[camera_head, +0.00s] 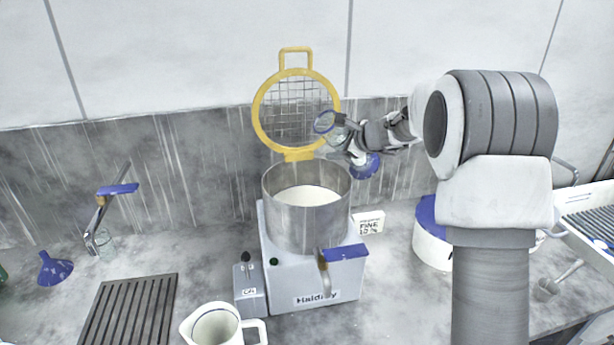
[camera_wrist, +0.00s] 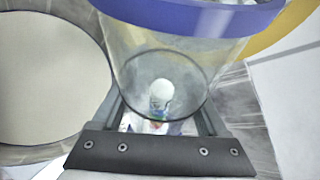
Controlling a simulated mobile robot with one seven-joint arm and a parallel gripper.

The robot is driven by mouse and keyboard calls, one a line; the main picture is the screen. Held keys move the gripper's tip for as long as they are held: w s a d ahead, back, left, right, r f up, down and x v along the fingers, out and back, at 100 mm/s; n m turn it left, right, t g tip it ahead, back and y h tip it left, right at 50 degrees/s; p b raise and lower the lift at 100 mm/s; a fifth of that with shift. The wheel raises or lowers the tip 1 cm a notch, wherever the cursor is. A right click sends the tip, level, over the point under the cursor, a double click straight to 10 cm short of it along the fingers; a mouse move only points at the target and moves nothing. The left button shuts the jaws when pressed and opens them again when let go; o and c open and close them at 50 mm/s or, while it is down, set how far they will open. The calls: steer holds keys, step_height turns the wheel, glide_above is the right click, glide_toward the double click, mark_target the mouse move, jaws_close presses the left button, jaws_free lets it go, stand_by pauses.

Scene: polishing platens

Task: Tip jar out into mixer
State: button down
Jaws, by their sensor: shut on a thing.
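A clear glass jar with a blue rim (camera_head: 332,128) is held by my gripper (camera_head: 346,146), above and to the right of the mixer bowl. The jar looks tilted, rim toward the upper left. In the wrist view the jar (camera_wrist: 170,55) fills the space between the fingers. Something pale shows through its glass; I cannot tell whether it is inside or behind. The mixer (camera_head: 285,280) has a steel bowl (camera_head: 305,222) with white material inside. The bowl (camera_wrist: 45,85) also shows at left in the wrist view. The mixer's yellow mesh guard (camera_head: 297,150) stands raised behind the bowl.
A cream jug (camera_head: 215,328) stands in front of the mixer, beside a dark slatted rack (camera_head: 128,308). A blue funnel (camera_head: 54,268) lies at far left. A small labelled box (camera_head: 368,222) and a white tub with blue top (camera_head: 430,240) stand right of the mixer.

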steer(key=shift+r+m+p, duration=0.3)
steer(key=shift+r+p, duration=0.1)
steer(key=shift+r, duration=0.05)
steer(key=shift+d+r+m+y+p, duration=0.1)
steer(key=shift+m+y+p, duration=0.2)
steer(key=shift+y+p, duration=0.45)
steer(key=shift+r+g+p, duration=0.25)
steer(key=shift+g+p, duration=0.05)
steer(key=shift+p, duration=0.2)
step_height(320, 180, up, 2)
steer(key=shift+r+m+p, duration=0.25)
steer(key=shift+m+p, duration=0.05)
steer(key=shift+p, duration=0.75)
step_height(320, 180, up, 3)
steer(key=shift+w+r+m+y, duration=0.1)
steer(key=shift+m+y, duration=0.2)
steer(key=shift+y, duration=0.05)
steer(key=shift+d+r+m+g+y, duration=0.15)
steer(key=shift+r+m+g+y, duration=0.25)
steer(key=shift+m+y, duration=0.3)
steer(key=shift+r+m+y, duration=0.4)
steer(key=shift+m+y, duration=0.1)
steer(key=shift+f, duration=0.1)
